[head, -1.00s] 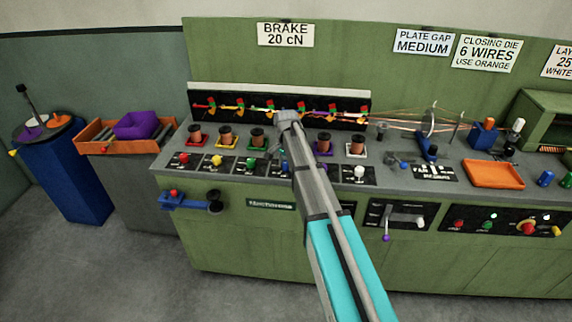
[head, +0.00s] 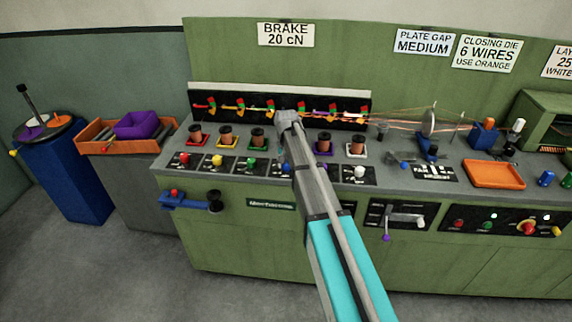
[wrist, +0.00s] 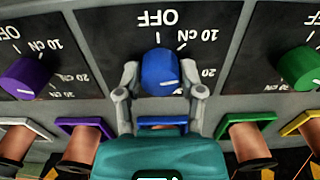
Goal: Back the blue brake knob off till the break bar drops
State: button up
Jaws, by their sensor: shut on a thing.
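The blue brake knob (wrist: 160,70) sits on a black dial plate marked OFF, 10 cN and 20. My gripper (wrist: 161,76) has one finger on each side of the knob and is shut on it. A white mark shows on the knob's lower right, in the wrist view. In the head view the blue knob (head: 286,168) is partly hidden by my arm. The row of break bars with red, green and orange parts runs along the black rail (head: 225,119) at the back. The blue line's bar (head: 301,105) stands just right of my arm's end; its exact state is too small to tell.
The purple knob (wrist: 27,76) and green knob (wrist: 298,68) flank the blue one. Copper spools (head: 324,143) stand behind the knobs. Wires run right to a wheel (head: 430,122). A sign (head: 285,34) reads BRAKE 20 cN. Clear floor lies in front.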

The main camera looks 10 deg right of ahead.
jog(key=n, duration=0.3)
jog(key=shift+n, duration=2.3)
jog(key=o, duration=1.2)
jog(key=shift+c, duration=0.2)
jog(key=s+r+m+p, duration=0.2)
jog(key=s+m, duration=0.2)
jog(key=s, duration=2.5)
jog(key=shift+a+r+p, duration=0.2)
jog(key=shift+r+p, duration=0.15)
